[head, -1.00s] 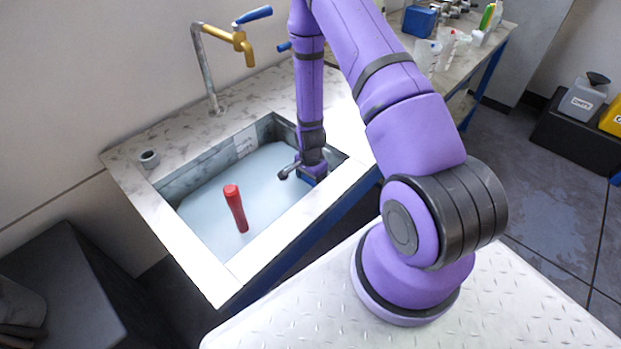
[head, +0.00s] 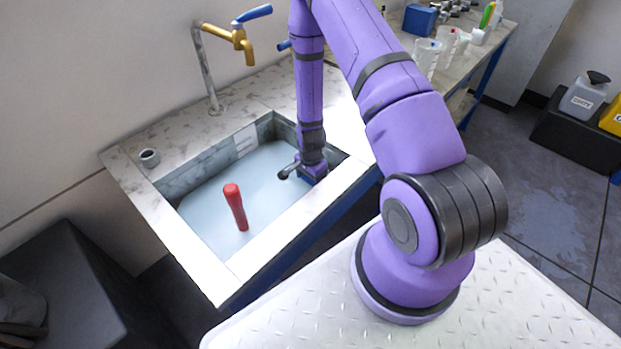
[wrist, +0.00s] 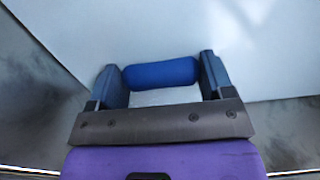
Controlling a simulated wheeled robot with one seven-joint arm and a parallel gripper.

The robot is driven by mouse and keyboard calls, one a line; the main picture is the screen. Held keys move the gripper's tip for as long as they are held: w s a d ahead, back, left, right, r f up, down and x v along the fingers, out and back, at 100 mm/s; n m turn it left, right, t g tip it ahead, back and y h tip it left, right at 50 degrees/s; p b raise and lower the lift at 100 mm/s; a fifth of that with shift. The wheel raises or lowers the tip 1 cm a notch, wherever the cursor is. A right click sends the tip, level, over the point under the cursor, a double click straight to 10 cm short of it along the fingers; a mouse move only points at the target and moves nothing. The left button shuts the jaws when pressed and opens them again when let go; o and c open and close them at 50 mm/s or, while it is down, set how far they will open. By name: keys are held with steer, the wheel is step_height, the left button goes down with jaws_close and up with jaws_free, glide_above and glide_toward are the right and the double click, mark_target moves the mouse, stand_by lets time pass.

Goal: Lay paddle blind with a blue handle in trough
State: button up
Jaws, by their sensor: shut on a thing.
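In the wrist view, the blue handle (wrist: 160,73) of the paddle blind lies crosswise between the two fingers of my gripper (wrist: 160,82), which is shut on it. The blind's flat part cannot be made out clearly; a pale patch shows just below the handle. In the head view, the trough (head: 155,207) is a marble-rimmed basin with a pale blue inside. My gripper (head: 313,174) is down inside its far right end, and the held blind is hidden there.
A red handle (head: 235,206) stands up, slightly tilted, in the trough's left part. A brass tap with a blue lever (head: 240,38) rises behind the trough. A small grey ring (head: 149,158) sits on the left rim. The trough's middle is clear.

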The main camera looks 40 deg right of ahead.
steer(key=o, duration=1.3)
steer(key=shift+o, duration=0.2)
steer(key=shift+r, duration=0.1)
steer(key=s+a+r+n+t, duration=0.1)
steer(key=a+r+n, duration=0.1)
steer(key=r, duration=1.1)
steer(key=a+r+n+t, duration=0.1)
steer(key=a+r+n, duration=0.15)
steer(key=r, duration=1.05)
steer(key=s+a+r+n+t, duration=0.1)
steer(key=r+n, duration=0.2)
steer(key=r, duration=1)
steer(key=s+a+r+n+t, duration=0.1)
steer(key=s+r+n, duration=0.3)
steer(key=s+r, duration=0.4)
steer(key=s+a+r+n+t, duration=0.1)
steer(key=s+a+r+n, duration=0.2)
steer(key=s+r, duration=0.6)
steer(key=s+n, duration=0.1)
steer(key=s, duration=0.1)
steer(key=shift+s+a, duration=0.35)
steer(key=shift+s, duration=0.05)
